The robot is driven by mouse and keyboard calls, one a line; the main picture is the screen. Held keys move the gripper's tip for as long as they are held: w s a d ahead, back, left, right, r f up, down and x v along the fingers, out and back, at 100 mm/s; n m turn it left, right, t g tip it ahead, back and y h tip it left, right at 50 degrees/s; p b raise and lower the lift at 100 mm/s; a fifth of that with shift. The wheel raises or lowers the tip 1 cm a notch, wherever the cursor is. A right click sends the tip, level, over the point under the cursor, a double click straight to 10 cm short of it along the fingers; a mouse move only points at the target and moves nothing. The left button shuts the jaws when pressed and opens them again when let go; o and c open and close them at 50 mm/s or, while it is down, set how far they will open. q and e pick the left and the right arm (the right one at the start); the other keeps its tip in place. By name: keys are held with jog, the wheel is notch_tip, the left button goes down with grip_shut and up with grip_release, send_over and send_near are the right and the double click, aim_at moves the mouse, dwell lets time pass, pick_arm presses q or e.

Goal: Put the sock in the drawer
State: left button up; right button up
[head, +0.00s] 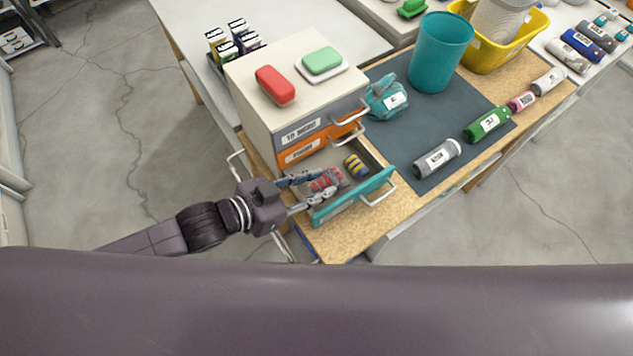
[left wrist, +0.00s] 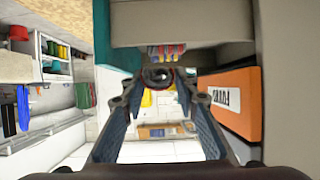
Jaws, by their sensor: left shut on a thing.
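A grey and red striped rolled sock (head: 326,181) is between the fingers of my left gripper (head: 308,188). The gripper is shut on it, and the sock's end shows between the fingertips in the left wrist view (left wrist: 158,76). In the head view the sock overlaps the opening of the pulled-out teal drawer (head: 350,197). I cannot tell whether it touches the drawer floor. A purple and yellow striped roll (head: 356,166) lies inside this drawer, to the right of the held sock. My right gripper is not in view.
Above the open drawer are a shut orange drawer (head: 300,150) and a grey one (head: 300,131). Red (head: 275,84) and green (head: 322,60) soaps sit on the cabinet top. A teal bag (head: 386,98), teal bin (head: 441,52) and several bottles stand or lie right of it.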

pick_arm(q)
jog(key=o, duration=1)
jog(key=shift+f, duration=0.1)
jog(key=shift+a, duration=0.1)
jog(key=shift+v, duration=5.95)
